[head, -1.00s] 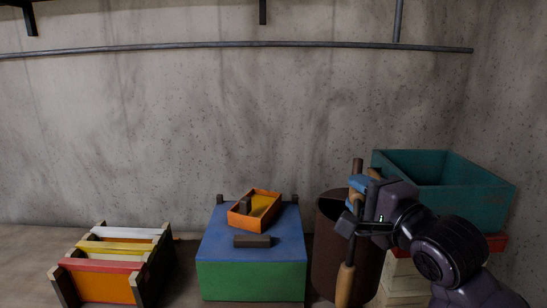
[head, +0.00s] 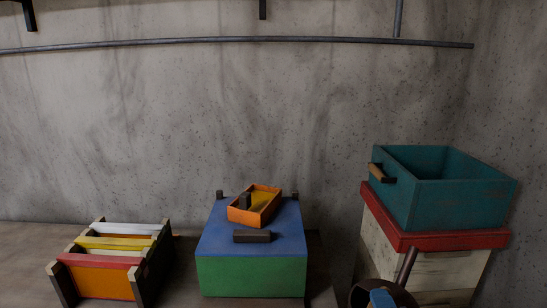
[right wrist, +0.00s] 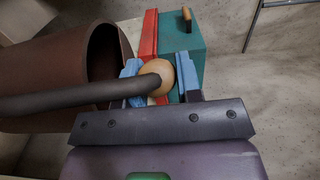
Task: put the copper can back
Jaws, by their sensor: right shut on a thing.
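The copper can (head: 358,294) is a dark brown open cylinder; only part of its rim shows at the bottom edge of the head view. In the right wrist view the can (right wrist: 45,75) lies at the left with its dark mouth facing right. A dark bar with a round tan wooden part (right wrist: 158,74) crosses in front of the mouth. My right gripper (right wrist: 160,80) has its blue fingers shut on this wooden part. A blue fingertip (head: 381,299) shows beside the can in the head view. My left gripper is out of view.
A teal open box (head: 440,212) sits on a red-rimmed white box (head: 425,270) at the right. A blue-topped green box (head: 250,275) carries a small orange tray (head: 245,218) and a dark block (head: 252,237). A rack of coloured frames (head: 105,280) stands left.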

